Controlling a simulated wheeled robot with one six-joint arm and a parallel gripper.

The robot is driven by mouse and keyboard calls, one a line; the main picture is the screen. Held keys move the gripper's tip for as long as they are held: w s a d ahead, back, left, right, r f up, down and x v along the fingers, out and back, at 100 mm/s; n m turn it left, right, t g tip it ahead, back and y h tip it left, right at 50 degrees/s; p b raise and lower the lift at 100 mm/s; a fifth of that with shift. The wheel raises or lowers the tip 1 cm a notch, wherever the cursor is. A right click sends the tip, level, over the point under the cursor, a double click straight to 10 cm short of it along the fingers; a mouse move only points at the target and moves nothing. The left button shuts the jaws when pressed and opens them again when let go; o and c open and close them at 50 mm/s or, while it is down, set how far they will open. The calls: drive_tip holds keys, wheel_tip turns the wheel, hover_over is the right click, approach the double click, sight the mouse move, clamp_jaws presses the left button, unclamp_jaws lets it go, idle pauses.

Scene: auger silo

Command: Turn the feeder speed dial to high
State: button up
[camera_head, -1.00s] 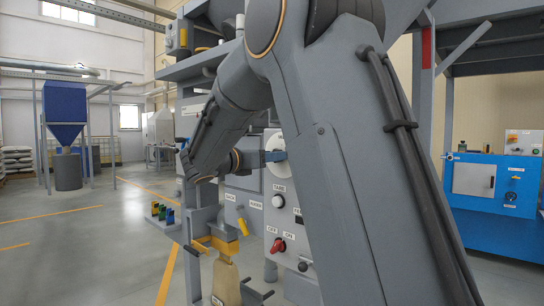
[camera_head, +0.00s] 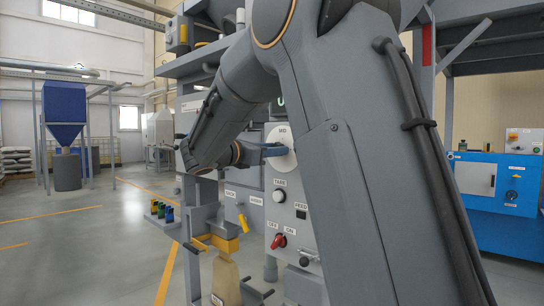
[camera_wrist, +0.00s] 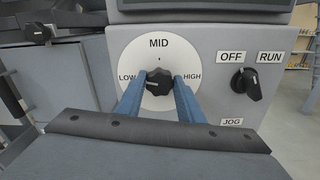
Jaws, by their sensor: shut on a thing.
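The feeder speed dial is a black knob (camera_wrist: 159,81) on a round white plate (camera_wrist: 158,48), marked LOW at left, MID on top and HIGH at right. A pale mark on the knob seems to face left, toward LOW. My gripper (camera_wrist: 159,88) has its two blue fingers on either side of the knob, shut on it. In the head view the white dial plate (camera_head: 286,160) shows in part, and my gripper (camera_head: 276,150) reaches it from the left. The knob itself is hidden there.
An OFF/RUN selector (camera_wrist: 247,84) sits right of the dial, with a JOG label below it. Under the dial, the panel has a white TARE button (camera_head: 279,196) and a red switch (camera_head: 278,240). A clamped sack (camera_head: 226,280) hangs at lower left. Open floor lies left.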

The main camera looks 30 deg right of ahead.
drive_tip(key=shift+f+m+b, duration=0.2)
drive_tip(key=shift+m+b, duration=8.05)
drive_tip(key=shift+b, duration=2.15)
drive_tip(key=shift+f+m+b, duration=0.2)
drive_tip(key=shift+m+b, duration=8.05)
drive_tip(key=shift+b, duration=2.1)
drive_tip(key=o, duration=1.1)
drive_tip(key=shift+r, duration=0.1)
drive_tip(key=shift+c, duration=0.2)
